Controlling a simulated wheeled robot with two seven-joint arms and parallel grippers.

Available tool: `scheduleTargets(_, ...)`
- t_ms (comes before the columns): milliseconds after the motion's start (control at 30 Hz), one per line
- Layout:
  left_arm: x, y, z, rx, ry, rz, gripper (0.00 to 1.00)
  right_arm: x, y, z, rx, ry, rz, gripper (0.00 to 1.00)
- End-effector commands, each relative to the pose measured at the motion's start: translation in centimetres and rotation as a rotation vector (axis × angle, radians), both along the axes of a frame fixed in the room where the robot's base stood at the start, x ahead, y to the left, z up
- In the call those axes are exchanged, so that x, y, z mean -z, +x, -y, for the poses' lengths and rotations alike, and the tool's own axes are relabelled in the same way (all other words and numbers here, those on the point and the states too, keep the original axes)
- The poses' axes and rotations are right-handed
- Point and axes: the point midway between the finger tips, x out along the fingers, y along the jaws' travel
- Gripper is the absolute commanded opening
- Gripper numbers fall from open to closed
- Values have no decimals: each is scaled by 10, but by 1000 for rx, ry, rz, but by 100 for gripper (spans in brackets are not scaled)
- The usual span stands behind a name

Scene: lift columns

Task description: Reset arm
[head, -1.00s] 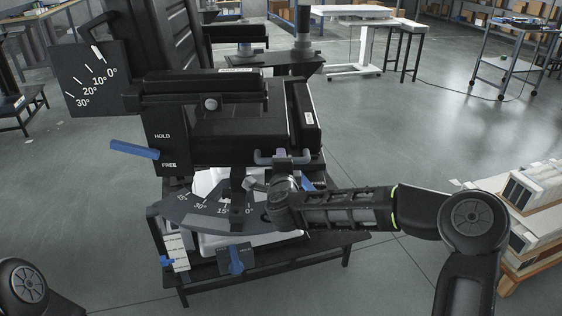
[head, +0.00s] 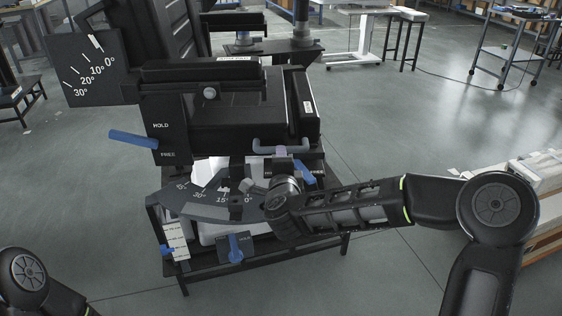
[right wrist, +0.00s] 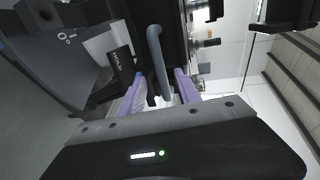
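A black machine head (head: 225,110) on a stand carries a grey bar handle (head: 258,149) on its front; the handle also shows in the right wrist view (right wrist: 155,50). My right gripper (head: 279,152) is at this handle. In the right wrist view its two purple fingers (right wrist: 161,84) stand apart, one on each side of the bar, with some gap visible. A blue lever (head: 133,139) sits at the machine's left, above the FREE label. The upper dial (head: 88,70) has its white pointer near 0°. My left gripper is out of view; only part of my left arm shows.
A lower curved scale (head: 205,205) and a blue knob (head: 235,247) sit below the head, over a dark stand frame. A pallet of boxes (head: 545,185) stands at the right, behind my right arm. Floor between the machine and the cart (head: 515,45) is clear.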

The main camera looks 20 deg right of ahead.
Motion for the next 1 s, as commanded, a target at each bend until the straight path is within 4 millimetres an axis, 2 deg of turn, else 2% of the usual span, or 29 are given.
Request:
scheduleTargets(233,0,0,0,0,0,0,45,1,0,-2,-14,-19,-8,40)
scheduleTargets(367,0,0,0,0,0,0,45,13,-1,-28,-147,-104,-46,40)
scheduleTargets(467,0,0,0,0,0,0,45,57,-12,-46,-289,-211,-126,40)
scheduleTargets(533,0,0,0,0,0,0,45,96,-26,-62,-402,-282,-194,40)
scheduleTargets(667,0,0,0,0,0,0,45,181,-74,-92,-646,-406,-339,40)
scheduleTargets(700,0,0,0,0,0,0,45,207,-94,-100,-723,-440,-384,40)
scheduleTargets(767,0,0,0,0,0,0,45,244,-127,-110,-838,-482,-453,40)
scheduleTargets(800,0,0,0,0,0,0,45,267,-150,-116,-914,-506,-497,40)
scheduleTargets(900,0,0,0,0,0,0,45,314,-208,-124,-1085,-550,-598,40)
scheduleTargets(1000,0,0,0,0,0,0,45,348,-262,-125,-1223,-577,-683,40)
